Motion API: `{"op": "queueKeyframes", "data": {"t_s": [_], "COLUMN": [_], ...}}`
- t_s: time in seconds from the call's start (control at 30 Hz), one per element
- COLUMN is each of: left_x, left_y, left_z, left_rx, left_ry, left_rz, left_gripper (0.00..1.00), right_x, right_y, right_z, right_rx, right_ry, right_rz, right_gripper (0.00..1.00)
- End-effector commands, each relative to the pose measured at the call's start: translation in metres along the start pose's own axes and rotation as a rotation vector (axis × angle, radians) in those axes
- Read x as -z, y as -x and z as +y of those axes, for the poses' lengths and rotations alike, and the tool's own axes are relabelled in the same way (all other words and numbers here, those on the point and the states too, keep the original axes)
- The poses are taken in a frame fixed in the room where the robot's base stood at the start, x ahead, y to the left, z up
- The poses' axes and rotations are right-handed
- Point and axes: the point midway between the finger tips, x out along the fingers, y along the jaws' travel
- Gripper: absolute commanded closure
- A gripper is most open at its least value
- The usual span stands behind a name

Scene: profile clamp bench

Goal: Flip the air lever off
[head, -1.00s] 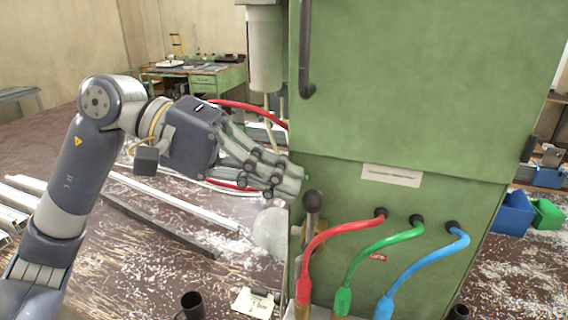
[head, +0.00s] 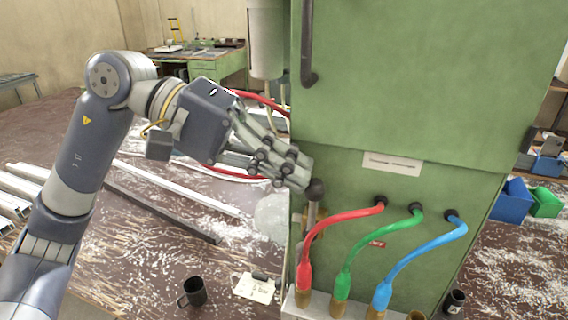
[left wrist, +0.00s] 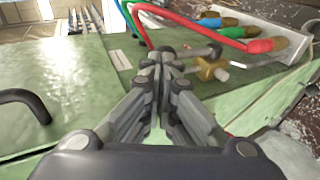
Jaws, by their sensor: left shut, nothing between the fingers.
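The air lever (head: 316,190) has a dark round knob on a grey stem and stands roughly upright at the left edge of the green machine cabinet (head: 420,90). My left gripper (head: 303,173) is shut and empty, its fingertips just above and left of the knob in the head view. I cannot tell whether they touch it. In the left wrist view the closed fingertips (left wrist: 165,60) are beside the lever's grey stem and the brass valve (left wrist: 208,69). The fingers may hide part of the lever there. My right gripper is not in view.
Red (head: 340,221), green (head: 378,238) and blue (head: 425,255) hoses curve from the cabinet front right of the lever. A bent dark handle (head: 307,60) is above.

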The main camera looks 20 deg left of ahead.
Motion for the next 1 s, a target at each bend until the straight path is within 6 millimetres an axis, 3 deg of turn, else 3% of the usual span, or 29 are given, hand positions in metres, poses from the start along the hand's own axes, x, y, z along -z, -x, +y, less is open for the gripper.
{"op": "queueKeyframes", "data": {"t_s": [0.43,1.0], "left_x": [-0.002,-0.007], "left_y": [-0.011,-0.047], "left_z": [0.008,0.025], "left_rx": [0.058,0.057], "left_ry": [-0.01,-0.01], "left_rz": [-0.002,-0.001], "left_gripper": [1.0,1.0], "right_x": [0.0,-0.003], "right_y": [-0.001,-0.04], "right_z": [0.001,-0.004], "right_rx": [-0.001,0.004], "right_ry": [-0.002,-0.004], "right_rz": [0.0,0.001], "right_gripper": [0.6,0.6]}}
